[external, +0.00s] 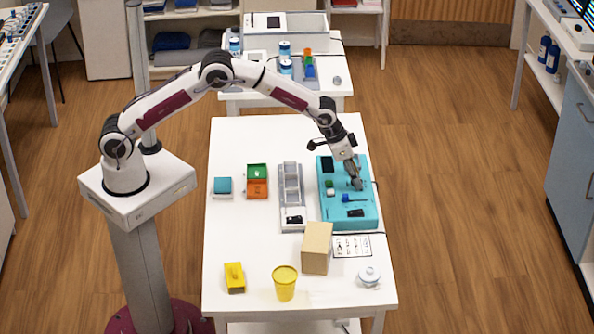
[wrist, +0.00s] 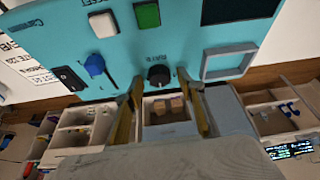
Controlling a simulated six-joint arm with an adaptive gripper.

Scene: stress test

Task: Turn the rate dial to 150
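The turquoise control box (external: 330,215) lies at the right of the white table, and its face fills the top of the wrist view (wrist: 185,45). The rate dial (wrist: 158,74) is a round black knob with a label that appears to read RATE; its exact setting is too small to read. My gripper (external: 356,186) is over the box and hides the dial in the external view. In the wrist view my gripper (wrist: 160,80) is open, with one yellowish fingertip on each side of the dial. I cannot tell whether either finger touches it.
Near the dial are a blue knob (wrist: 95,65), a green button (wrist: 147,15), a white button (wrist: 102,24), a black switch (wrist: 70,78) and a grey frame (wrist: 228,62). A tan block (external: 317,248) and a printed card (external: 352,246) lie in front of the box.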

